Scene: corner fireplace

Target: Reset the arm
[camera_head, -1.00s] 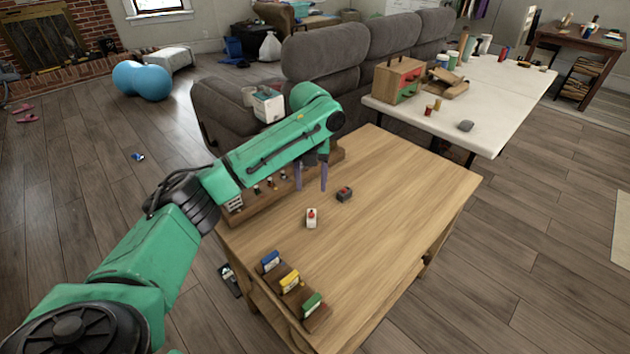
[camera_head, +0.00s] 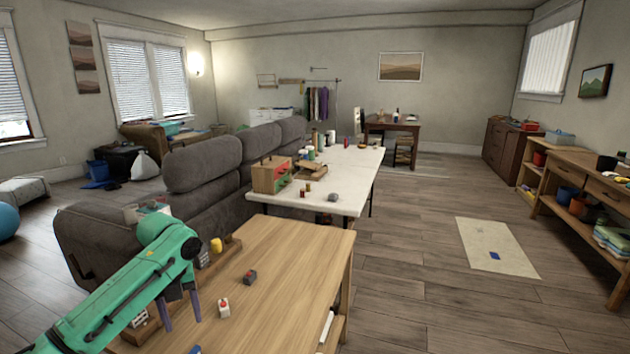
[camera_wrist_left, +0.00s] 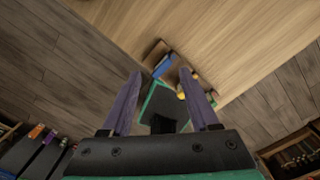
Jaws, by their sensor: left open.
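My left arm is green and comes in from the lower left in the head view. Its gripper (camera_head: 180,312) points down over the left part of the wooden table (camera_head: 300,262), with its two purple fingers apart and nothing between them. In the left wrist view the same gripper (camera_wrist_left: 160,75) shows spread fingers, with the table edge and small blue and yellow items beyond. My right gripper is not in view.
A grey sofa (camera_head: 205,165) stands behind the wooden table. A white table (camera_head: 340,185) with a wooden box (camera_head: 268,178) and other items is farther back. Open floor (camera_head: 420,250) lies to the right, with a pale mat (camera_head: 497,240) and a wooden shelf unit (camera_head: 590,185).

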